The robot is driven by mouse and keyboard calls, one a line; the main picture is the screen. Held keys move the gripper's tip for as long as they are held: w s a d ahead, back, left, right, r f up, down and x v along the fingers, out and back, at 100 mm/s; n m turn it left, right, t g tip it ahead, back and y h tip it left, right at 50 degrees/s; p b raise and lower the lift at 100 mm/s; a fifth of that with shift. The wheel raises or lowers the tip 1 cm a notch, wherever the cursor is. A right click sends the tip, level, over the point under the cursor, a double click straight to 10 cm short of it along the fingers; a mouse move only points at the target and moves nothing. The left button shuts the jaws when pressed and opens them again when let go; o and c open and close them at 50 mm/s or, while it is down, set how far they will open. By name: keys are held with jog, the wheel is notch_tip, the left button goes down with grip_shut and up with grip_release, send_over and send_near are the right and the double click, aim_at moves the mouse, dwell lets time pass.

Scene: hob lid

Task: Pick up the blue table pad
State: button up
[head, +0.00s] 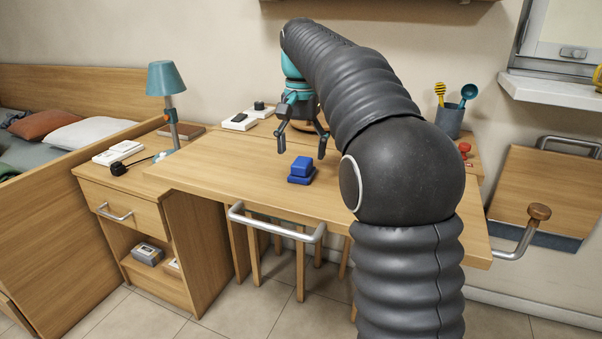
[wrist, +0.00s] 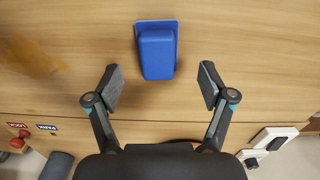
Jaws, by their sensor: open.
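The blue table pad (head: 301,170) stands on the wooden table (head: 230,175) in the head view, a raised block on a wider flat base. In the wrist view the pad (wrist: 158,50) lies near the top middle, ahead of the fingertips and roughly centred between them. My gripper (head: 301,148) is open and empty, above and behind the pad in the head view. In the wrist view my gripper (wrist: 160,85) has its two fingers spread wide, with bare table between them. No finger touches the pad.
A teal lamp (head: 167,85) stands at the left by the bed. A metal rail (head: 275,222) runs along the table's front edge. A cup with utensils (head: 449,120) and a red knob (head: 464,150) are at the right.

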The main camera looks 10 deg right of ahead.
aim_at(302, 161)
notch_tip(302, 161, down, 4)
jog(key=shift+s+f+b, duration=0.1)
jog(key=shift+s+b, duration=0.05)
jog(key=shift+b, duration=0.3)
jog(key=c, duration=1.2)
jog(key=shift+c, duration=0.2)
jog(key=shift+r, duration=0.6)
notch_tip(302, 161, up, 3)
jog(key=shift+f+p, duration=0.1)
jog(key=shift+p, duration=0.55)
jog(key=d+r+p, duration=0.1)
jog(key=d+r, duration=0.2)
jog(key=d, duration=0.3)
jog(key=s+d+r+p, duration=0.1)
jog(key=d+r, duration=0.3)
jog(key=d, duration=0.1)
jog(key=shift+s+d, duration=0.2)
jog(key=shift+d, duration=0.15)
